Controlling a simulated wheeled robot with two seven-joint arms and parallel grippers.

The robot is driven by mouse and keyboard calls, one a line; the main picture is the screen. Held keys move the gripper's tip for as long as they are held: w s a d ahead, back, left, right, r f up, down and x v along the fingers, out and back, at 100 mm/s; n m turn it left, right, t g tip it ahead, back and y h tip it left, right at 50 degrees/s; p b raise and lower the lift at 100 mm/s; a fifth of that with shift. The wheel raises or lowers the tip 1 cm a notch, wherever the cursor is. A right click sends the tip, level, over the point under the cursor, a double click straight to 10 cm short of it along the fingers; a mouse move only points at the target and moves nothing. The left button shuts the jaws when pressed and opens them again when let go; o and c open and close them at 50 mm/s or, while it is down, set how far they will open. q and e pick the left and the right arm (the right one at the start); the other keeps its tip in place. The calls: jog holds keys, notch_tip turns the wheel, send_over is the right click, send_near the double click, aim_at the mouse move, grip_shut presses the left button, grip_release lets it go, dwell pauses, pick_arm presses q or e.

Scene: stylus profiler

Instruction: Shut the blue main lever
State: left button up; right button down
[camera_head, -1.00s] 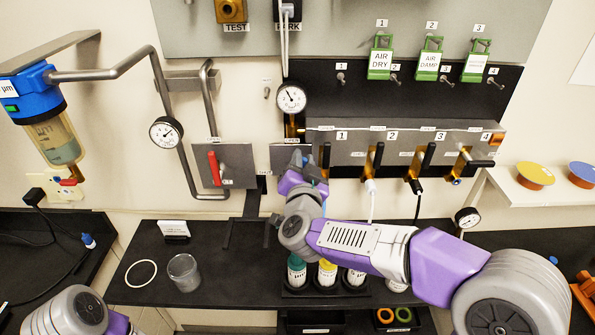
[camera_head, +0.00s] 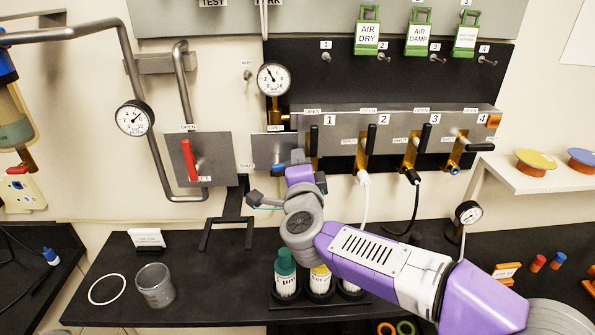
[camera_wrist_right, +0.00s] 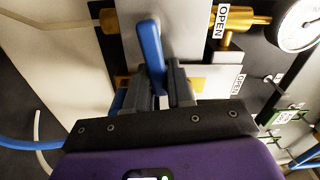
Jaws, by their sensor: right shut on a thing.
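The blue main lever (camera_wrist_right: 151,50) shows in the right wrist view as a blue bar over a grey plate. In the head view, only a bit of blue (camera_head: 290,160) shows at the small grey plate below the gauge; my gripper covers most of that area. My right gripper (camera_wrist_right: 166,85) is shut on the lever, with its dark fingers on either side of the bar's lower end. In the head view the right gripper (camera_head: 293,167) reaches up to the plate from below. The lever's exact angle is hard to tell. My left gripper is out of view.
A red lever (camera_head: 189,160) is on the plate to the left. Several black-handled valves stand on the grey panel (camera_head: 343,125) to the right. A gauge (camera_head: 273,79) is just above. A black stand (camera_head: 233,215), a glass beaker (camera_head: 155,285) and capped bottles (camera_head: 286,272) are below.

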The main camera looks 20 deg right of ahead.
jog(key=shift+f+m+b, duration=0.45)
jog(key=shift+m+b, duration=0.35)
jog(key=shift+m, duration=0.1)
jog(key=c, duration=1.1)
grip_release()
jog(key=shift+s, duration=0.1)
jog(key=v, duration=0.7)
jog(key=shift+s+r+p, duration=0.1)
jog(key=shift+s+p, duration=0.15)
jog(key=shift+p, duration=0.15)
